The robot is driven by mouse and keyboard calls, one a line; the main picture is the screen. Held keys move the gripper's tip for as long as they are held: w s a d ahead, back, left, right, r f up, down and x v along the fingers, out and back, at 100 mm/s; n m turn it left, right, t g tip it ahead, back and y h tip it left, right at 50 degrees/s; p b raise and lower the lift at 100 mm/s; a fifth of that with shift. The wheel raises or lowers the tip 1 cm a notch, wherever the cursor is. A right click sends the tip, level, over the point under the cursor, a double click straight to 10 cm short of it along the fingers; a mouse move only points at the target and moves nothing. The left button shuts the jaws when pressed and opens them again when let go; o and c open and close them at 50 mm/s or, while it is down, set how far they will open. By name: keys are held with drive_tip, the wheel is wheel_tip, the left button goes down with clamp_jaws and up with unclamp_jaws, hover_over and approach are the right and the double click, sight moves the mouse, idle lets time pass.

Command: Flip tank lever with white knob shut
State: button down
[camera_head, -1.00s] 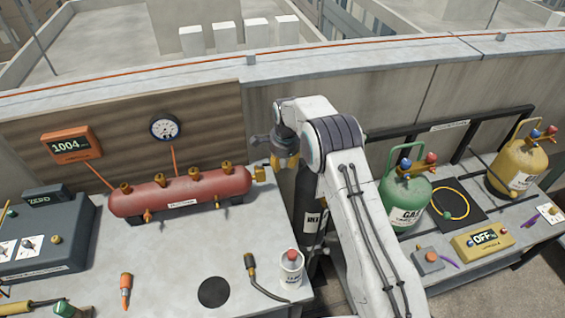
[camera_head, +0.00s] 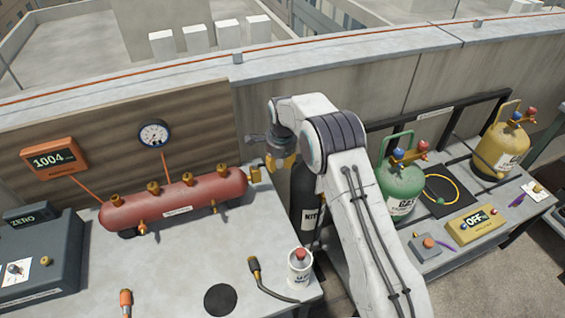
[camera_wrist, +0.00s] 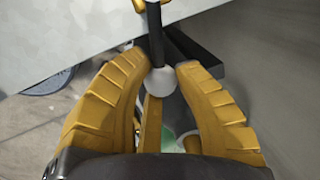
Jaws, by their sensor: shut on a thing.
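My gripper (camera_head: 282,163) is at the top of a dark tank (camera_head: 301,200) that stands behind the bench's right end. In the wrist view its yellow fingers (camera_wrist: 160,85) are closed in on both sides of a white knob (camera_wrist: 161,80). The knob sits on the end of a dark lever rod (camera_wrist: 156,38). A yellow bar shows below the knob, between the fingers. In the head view the gripper and my arm hide the knob and lever. The lever's exact angle on the tank cannot be told.
A red manifold (camera_head: 180,202) with brass valves lies on the bench left of my gripper. A white can (camera_head: 299,270) stands near the bench's right edge. A green tank (camera_head: 399,190) and a yellow tank (camera_head: 500,152) stand to the right. A wall runs behind.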

drive_tip(key=shift+s+a+f, duration=0.1)
drive_tip(key=shift+s, duration=0.05)
drive_tip(key=c, duration=1.2)
unclamp_jaws()
drive_tip(key=shift+a, duration=0.15)
drive_tip(key=shift+o, duration=1.4)
wheel_tip(320, 180, up, 12)
drive_tip(key=s, duration=0.2)
drive_tip(key=shift+d, duration=0.45)
